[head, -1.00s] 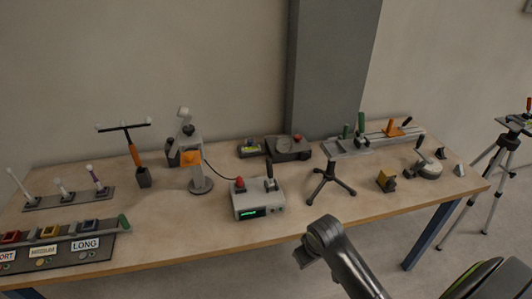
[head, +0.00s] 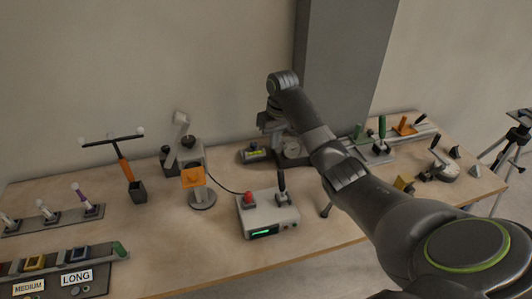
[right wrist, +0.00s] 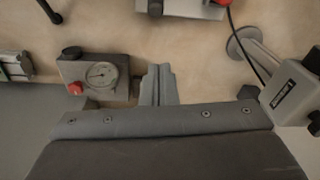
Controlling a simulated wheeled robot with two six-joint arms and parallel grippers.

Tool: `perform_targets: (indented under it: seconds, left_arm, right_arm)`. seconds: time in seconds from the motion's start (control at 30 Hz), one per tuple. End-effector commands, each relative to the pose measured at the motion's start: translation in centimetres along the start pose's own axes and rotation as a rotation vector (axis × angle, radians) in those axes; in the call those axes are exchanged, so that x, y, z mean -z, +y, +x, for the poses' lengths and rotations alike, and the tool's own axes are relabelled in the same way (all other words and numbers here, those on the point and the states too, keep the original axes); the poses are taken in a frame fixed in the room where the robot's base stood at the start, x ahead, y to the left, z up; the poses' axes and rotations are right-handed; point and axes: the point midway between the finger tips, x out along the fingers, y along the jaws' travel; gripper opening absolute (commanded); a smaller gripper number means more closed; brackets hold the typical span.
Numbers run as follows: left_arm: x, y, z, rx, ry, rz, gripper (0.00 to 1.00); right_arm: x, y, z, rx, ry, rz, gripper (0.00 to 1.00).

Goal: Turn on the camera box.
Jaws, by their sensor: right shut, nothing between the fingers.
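The camera box (head: 268,216), a pale grey box with a green lit display, a red button (head: 249,197) and an upright black lever (head: 282,184), stands near the table's front edge in the head view. Part of the box (right wrist: 185,9) shows at the top edge of the right wrist view. My right gripper (head: 268,122) is above the back of the table, behind the box and apart from it. In the right wrist view its fingers (right wrist: 159,84) are shut with nothing between them. My left gripper is not in view.
A gauge box (right wrist: 98,76) with a red knob lies beside my right gripper. A camera-like device (right wrist: 292,92) is at right in that view. My right arm hides part of the table's right side.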

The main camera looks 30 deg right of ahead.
Motion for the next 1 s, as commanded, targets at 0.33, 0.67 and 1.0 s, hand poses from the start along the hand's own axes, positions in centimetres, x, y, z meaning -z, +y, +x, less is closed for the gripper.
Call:
perform_targets:
  seconds: [0.33, 0.67, 1.0]
  left_arm:
    - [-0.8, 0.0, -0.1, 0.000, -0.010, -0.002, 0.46]
    - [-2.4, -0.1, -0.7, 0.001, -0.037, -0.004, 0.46]
    - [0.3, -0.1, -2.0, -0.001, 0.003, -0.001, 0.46]
  right_arm:
    - [0.5, 0.1, -0.8, 0.006, -0.002, 0.006, 0.00]
    - [0.5, 0.0, 0.7, 0.009, -0.005, 0.005, 0.00]
    - [0.4, -0.1, 7.5, 0.008, -0.006, 0.006, 0.00]
